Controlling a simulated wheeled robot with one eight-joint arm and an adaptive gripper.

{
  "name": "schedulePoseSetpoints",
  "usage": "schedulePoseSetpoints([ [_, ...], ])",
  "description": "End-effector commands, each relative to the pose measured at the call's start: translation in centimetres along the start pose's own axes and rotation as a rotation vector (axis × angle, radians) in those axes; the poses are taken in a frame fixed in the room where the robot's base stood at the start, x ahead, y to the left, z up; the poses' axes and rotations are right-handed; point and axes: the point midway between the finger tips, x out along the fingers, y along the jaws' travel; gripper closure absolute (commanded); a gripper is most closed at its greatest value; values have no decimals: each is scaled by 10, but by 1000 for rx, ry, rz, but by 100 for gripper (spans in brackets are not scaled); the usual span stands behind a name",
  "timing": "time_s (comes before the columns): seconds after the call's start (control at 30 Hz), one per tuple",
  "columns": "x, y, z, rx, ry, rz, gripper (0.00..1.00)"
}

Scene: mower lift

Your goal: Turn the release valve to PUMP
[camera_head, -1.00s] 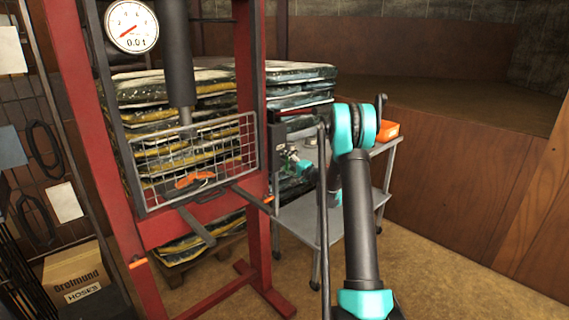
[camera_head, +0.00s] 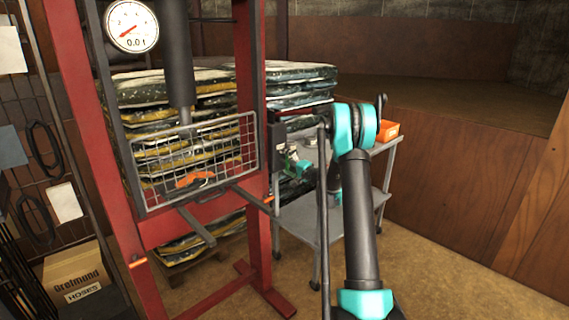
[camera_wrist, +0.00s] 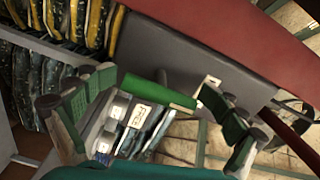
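In the wrist view a green bar-shaped handle (camera_wrist: 155,91), likely the valve lever, lies between the spread fingers of my gripper (camera_wrist: 157,86). It runs from upper left to lower right beside a grey housing (camera_wrist: 190,52). The fingers stand apart on either side, with no clear contact. A white tag (camera_wrist: 208,84) is near the handle's right end, and a pale label (camera_wrist: 141,114) shows below; I cannot read either. In the head view my gripper (camera_head: 292,160) is small, beside the dark box (camera_head: 277,134) on the red press's right post. The valve's setting cannot be told.
A grey cart (camera_head: 300,222) with an orange box (camera_head: 388,131) stands to the right, close to my arm.

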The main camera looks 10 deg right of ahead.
Motion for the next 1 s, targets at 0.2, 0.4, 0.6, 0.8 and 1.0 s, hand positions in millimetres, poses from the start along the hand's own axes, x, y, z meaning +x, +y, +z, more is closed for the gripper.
schedulePoseSetpoints([
  [0.2, 0, 0, 0, 1, 0, 0, 5],
  [0.4, -13, 0, -1, 1, 1, 0, 5],
  [0.6, -51, 0, -1, 1, 3, 0, 5],
  [0.8, -90, 0, -1, 1, 3, 0, 5],
  [1.0, -114, 0, 0, 0, 1, 0, 5],
])
